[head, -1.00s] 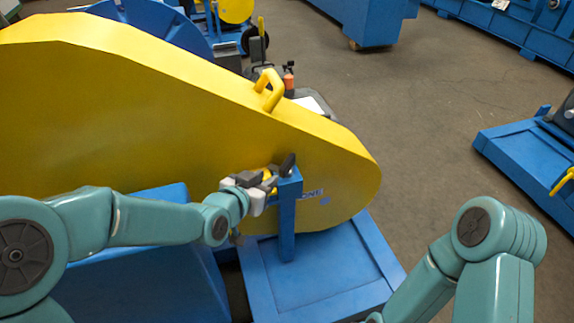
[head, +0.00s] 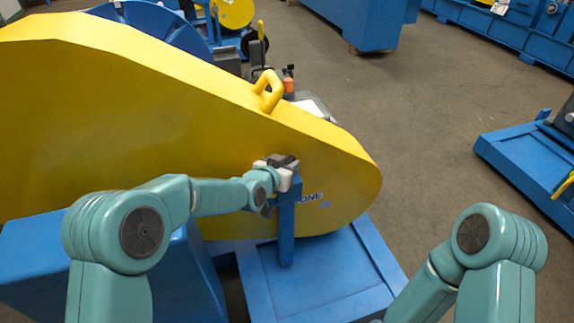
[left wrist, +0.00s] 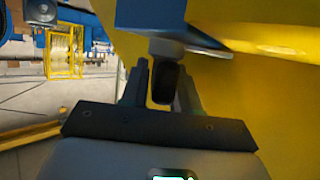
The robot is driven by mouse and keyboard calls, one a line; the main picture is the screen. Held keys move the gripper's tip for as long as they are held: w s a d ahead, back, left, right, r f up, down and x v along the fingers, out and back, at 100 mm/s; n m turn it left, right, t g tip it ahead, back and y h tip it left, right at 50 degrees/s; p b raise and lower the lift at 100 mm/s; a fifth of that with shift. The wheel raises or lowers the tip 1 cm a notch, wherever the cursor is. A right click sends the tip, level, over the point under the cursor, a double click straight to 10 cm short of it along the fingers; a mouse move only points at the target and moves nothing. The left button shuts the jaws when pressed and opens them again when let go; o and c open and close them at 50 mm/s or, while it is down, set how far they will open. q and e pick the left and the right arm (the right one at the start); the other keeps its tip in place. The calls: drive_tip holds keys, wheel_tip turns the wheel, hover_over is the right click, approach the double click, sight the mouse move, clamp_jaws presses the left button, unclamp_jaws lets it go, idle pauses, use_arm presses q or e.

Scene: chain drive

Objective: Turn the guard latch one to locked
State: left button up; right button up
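The guard latch is mounted at the top of the blue post (head: 286,228) in front of the yellow guard (head: 140,105). My left gripper (head: 289,163) is at the post's top and largely hides the latch in the head view. In the left wrist view, the latch's dark handle (left wrist: 164,83) stands between the two fingers of my left gripper (left wrist: 163,88). The fingers lie close on both sides of it; whether they press on it cannot be seen. My right arm shows at the lower right, but its gripper is out of the frame.
A yellow handle (head: 268,90) sticks up from the guard's upper edge. The blue base (head: 320,285) lies below the post. A blue platform (head: 530,165) stands to the right, with open grey floor (head: 430,130) between.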

use_arm(q)
clamp_jaws()
drive_tip(key=shift+r+n+t+y+p, duration=0.1)
drive_tip(key=shift+n+t+y+p, duration=0.3)
drive_tip(key=shift+n+y+p, duration=0.5)
drive_tip(key=n+y+p, duration=0.4)
drive_tip(key=y+p, duration=0.1)
drive_tip(key=p, duration=0.2)
drive_tip(key=shift+r+t, duration=0.1)
drive_tip(key=shift+t, duration=0.2)
drive_tip(key=shift+f+n+y+p, duration=0.2)
drive_tip(key=shift+n+y+p, duration=0.95)
drive_tip(key=shift+n+y, duration=0.35)
drive_tip(key=shift+g+y, duration=0.3)
drive_tip(key=shift+g, duration=0.1)
unclamp_jaws()
